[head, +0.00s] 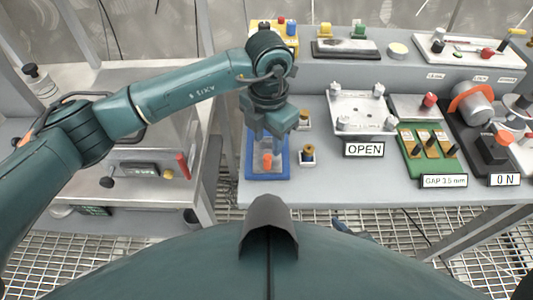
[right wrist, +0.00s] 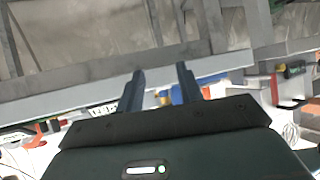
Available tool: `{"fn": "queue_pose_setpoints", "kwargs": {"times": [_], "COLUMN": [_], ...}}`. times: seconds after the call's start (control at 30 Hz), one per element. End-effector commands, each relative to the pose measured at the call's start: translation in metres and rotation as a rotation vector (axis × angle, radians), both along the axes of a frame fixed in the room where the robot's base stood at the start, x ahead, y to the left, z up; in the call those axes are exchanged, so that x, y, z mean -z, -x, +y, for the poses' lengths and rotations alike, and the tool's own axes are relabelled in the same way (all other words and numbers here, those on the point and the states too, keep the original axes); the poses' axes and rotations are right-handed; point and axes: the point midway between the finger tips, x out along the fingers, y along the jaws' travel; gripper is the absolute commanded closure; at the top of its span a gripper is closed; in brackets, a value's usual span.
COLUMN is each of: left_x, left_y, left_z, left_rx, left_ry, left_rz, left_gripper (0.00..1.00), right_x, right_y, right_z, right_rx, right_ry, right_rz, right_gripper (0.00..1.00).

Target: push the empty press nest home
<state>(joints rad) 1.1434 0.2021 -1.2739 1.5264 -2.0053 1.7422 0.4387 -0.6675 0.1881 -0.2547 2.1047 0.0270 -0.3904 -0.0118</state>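A blue-based fixture (head: 268,177) stands near the front left edge of the grey bench, with an orange knob (head: 267,161) at its front. It looks like the press with its nest, but I cannot make out the nest itself. My left gripper (head: 265,138) points down over the back of this fixture and hides much of it. I cannot tell whether its fingers are apart or touching the fixture. My right gripper (right wrist: 160,69) is open and empty in the right wrist view, its two fingers apart.
Two small posts with brass-coloured tops (head: 308,151) stand just right of the fixture. A clamp plate (head: 360,112) with an OPEN sign, a green gauge block (head: 425,150) and a motor (head: 473,105) stand further right. A raised shelf (head: 400,66) runs behind.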

Motion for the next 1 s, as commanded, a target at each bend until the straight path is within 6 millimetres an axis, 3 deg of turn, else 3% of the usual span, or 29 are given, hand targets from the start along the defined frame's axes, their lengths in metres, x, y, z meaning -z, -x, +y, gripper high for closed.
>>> {"fn": "queue_pose_setpoints", "kwargs": {"times": [0.2, 0.4, 0.77, 1.0], "left_x": [0.043, 0.065, 0.070, 0.070], "left_y": [0.001, 0.000, 0.000, 0.000], "left_z": [0.000, 0.000, 0.000, 0.000], "left_rx": [0.000, 0.000, 0.001, 0.001], "left_ry": [0.001, 0.002, 0.002, 0.003], "left_rz": [0.004, 0.002, -0.001, 0.000], "left_gripper": [0.61, 0.61, 0.61, 0.79], "right_x": [0.000, 0.003, 0.004, 0.002], "right_y": [0.002, 0.003, 0.004, 0.003], "right_z": [0.000, 0.001, 0.000, 0.000], "right_rx": [0.009, 0.017, 0.017, 0.015], "right_ry": [-0.001, -0.007, -0.005, -0.003], "right_rz": [0.015, 0.027, 0.030, 0.026], "right_gripper": [0.64, 0.64, 0.64, 0.64]}}
